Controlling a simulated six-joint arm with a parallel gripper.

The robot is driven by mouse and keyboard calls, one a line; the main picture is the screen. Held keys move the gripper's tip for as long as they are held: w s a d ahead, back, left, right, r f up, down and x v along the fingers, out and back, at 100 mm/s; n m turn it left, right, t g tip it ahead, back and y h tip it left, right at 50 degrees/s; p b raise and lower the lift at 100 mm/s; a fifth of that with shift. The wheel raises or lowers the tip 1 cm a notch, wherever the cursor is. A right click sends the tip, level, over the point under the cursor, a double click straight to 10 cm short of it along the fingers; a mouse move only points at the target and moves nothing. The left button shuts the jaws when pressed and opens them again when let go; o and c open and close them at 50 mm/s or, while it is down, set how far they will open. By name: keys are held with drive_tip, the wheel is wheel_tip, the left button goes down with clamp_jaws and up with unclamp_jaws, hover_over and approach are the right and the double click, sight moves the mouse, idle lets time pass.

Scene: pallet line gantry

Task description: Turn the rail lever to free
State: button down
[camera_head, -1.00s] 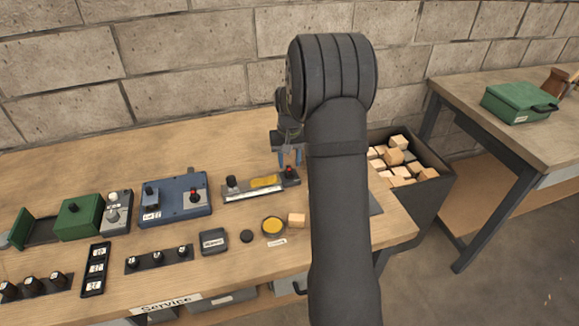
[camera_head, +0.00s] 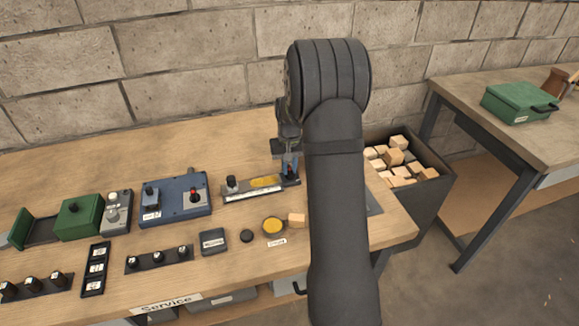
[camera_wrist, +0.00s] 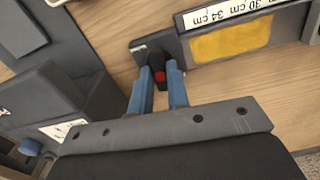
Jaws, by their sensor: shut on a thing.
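The rail (camera_head: 240,194) lies on the bench in the head view, with a scale strip, a yellow patch and a black knob at its left end. The rail lever is a small dark handle with a red mark (camera_wrist: 158,70) on an end plate of the rail. My gripper (camera_wrist: 162,88) has its two blue fingers on either side of this lever and is shut on it. In the head view, my gripper (camera_head: 290,168) is at the rail's right end, and the lever is mostly hidden between the fingers. The lettering at the lever is too small to read.
Left of the rail is a blue box (camera_head: 176,200) with a red-tipped switch. In front are a yellow disc (camera_head: 273,226) and a wooden block (camera_head: 297,219). A dark bin of blocks (camera_head: 440,185) stands right of the bench. Bare wood lies behind the rail.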

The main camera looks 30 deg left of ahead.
sight(289, 169)
drive_tip(key=shift+n, duration=0.5)
drive_tip(key=c, duration=1.4)
unclamp_jaws()
wheel_tip(289, 169, up, 17)
drive_tip(key=shift+r, duration=0.2)
wheel_tip(289, 169, down, 18)
drive_tip(key=shift+r, duration=0.25)
